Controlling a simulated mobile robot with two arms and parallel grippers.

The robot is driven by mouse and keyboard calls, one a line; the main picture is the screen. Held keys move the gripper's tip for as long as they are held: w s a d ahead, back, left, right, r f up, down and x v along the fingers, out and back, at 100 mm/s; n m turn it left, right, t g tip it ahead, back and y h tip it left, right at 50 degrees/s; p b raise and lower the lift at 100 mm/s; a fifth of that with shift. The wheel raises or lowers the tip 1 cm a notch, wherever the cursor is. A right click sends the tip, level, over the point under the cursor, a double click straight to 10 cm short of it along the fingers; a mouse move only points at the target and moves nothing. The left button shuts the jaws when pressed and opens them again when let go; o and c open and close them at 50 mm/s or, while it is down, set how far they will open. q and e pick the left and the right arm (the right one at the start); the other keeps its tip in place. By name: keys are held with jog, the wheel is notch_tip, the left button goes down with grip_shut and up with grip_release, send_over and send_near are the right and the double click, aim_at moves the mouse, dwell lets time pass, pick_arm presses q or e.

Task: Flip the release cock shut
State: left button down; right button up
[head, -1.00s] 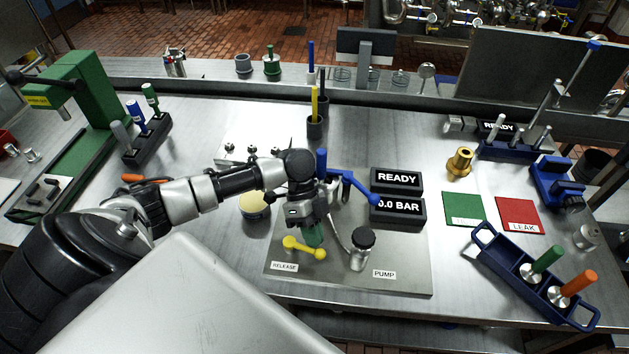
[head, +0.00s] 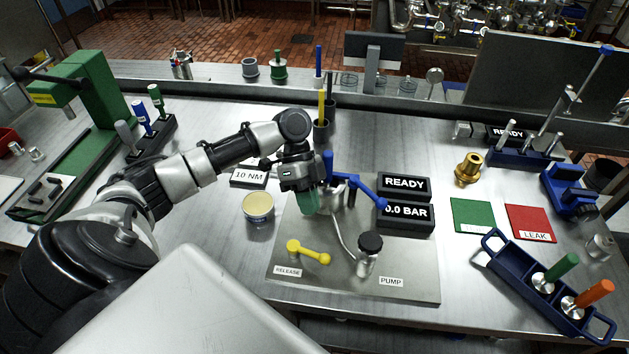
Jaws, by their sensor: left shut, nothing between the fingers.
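The release cock's yellow lever (head: 309,252) lies on the grey steel plate (head: 410,275), behind the RELEASE label (head: 288,271). Its round knob end points right and slightly toward the front. My left gripper (head: 307,208) hangs above the plate, behind and apart from the yellow lever. Its green-tipped fingers point down and are shut with nothing between them. The black-capped pump (head: 369,245) stands right of the lever, by the PUMP label. My right gripper is out of view.
A blue lever (head: 358,187) stands close to the right of my left gripper. Two black displays (head: 404,185) read READY and 0.0 BAR. A yellow-lidded tin (head: 258,206) is left of the plate. A blue tray (head: 520,275) with green and orange handles is at the right.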

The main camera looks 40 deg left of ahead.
pick_arm(q)
jog(key=shift+v, duration=1.3)
